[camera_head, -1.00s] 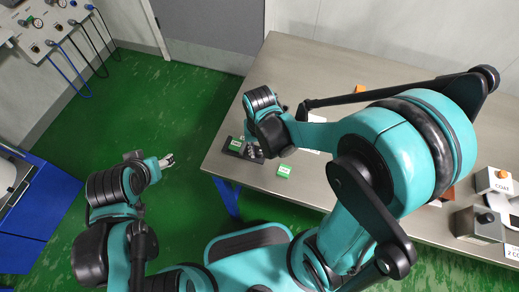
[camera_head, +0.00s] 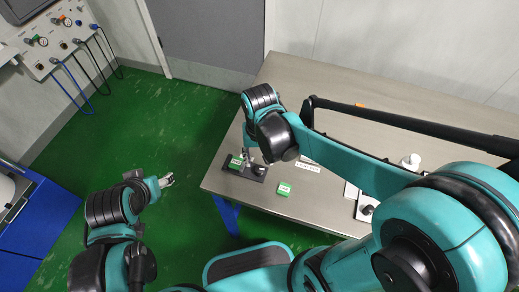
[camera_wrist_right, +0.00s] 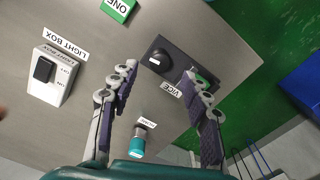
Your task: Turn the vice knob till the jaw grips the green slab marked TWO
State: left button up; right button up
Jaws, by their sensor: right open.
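The dark vice (camera_head: 229,179) lies near the left end of the table; the right wrist view shows its base (camera_wrist_right: 186,61), its VICE label (camera_wrist_right: 172,89) and its round black knob (camera_wrist_right: 158,61) with a white mark. A green slab (camera_head: 236,161) sits at the vice, partly hidden by a finger in the wrist view (camera_wrist_right: 206,79); its marking is unreadable. My right gripper (camera_wrist_right: 160,72) is open over the vice, its fingers either side of the knob; I cannot tell if they touch it. My left gripper (camera_head: 168,180) is over the floor, away from the table, its opening unclear.
A loose green slab marked ONE (camera_wrist_right: 119,8) lies beside the vice, also in the head view (camera_head: 283,189). A white light box (camera_wrist_right: 53,80) and a teal-bodied item (camera_wrist_right: 138,146) with a label stand on the table (camera_head: 290,85). Its left edge is close to the vice.

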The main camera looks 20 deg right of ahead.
aim_at(260, 170)
notch_tip(260, 170, up, 5)
jog(key=shift+r, duration=0.1)
dwell(0.7)
jog(key=s+d+r+n+t, duration=0.1)
jog(key=s+d+n+t, duration=0.1)
jog(key=d+t, duration=0.4)
jog(key=shift+s+d+r+t, duration=0.3)
jog(key=shift+s+d+t, duration=0.1)
jog(key=shift+s+t, duration=0.25)
dwell(0.4)
